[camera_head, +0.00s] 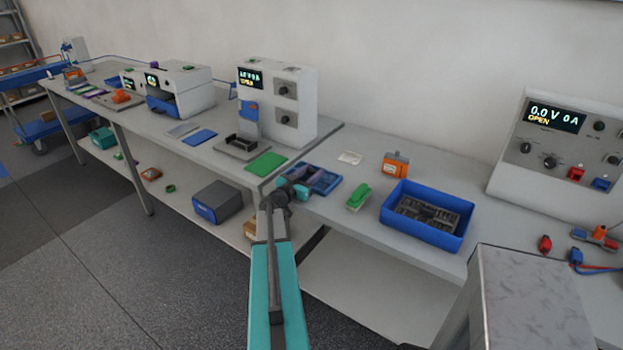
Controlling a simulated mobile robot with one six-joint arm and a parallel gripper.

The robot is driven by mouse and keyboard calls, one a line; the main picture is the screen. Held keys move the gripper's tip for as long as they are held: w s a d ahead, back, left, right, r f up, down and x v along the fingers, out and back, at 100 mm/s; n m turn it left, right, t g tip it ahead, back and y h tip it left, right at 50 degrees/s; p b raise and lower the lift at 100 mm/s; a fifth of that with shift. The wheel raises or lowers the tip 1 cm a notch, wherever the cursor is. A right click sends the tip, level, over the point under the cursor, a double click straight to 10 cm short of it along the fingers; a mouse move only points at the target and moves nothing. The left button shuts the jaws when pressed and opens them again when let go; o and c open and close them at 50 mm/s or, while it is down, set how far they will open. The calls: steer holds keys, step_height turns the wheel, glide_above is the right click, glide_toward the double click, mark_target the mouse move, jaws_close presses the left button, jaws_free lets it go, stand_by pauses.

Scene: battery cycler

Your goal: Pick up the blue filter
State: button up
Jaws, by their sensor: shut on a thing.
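My gripper (292,186) is small in the view, at the end of my teal arm, at the left part of the dark blue compartment tray (328,186). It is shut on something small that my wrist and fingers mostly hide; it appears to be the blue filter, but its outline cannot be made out. I cannot tell whether it is clear of the tray. Blue pieces (318,178) show in the tray just right of the gripper. A flat blue pad (200,137) lies apart on the left bench.
A green mat (266,163) lies left of the gripper. A green block (358,196), an orange device (396,164) and a blue bin (463,241) stand to the right. White instruments (303,95) stand behind.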

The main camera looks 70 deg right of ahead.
steer(key=shift+r, duration=0.15)
steer(key=shift+r+b, duration=0.35)
steer(key=shift+r, duration=1.3)
steer(key=b+v, duration=0.3)
steer(key=v, duration=1.5)
steer(key=shift+b, duration=0.35)
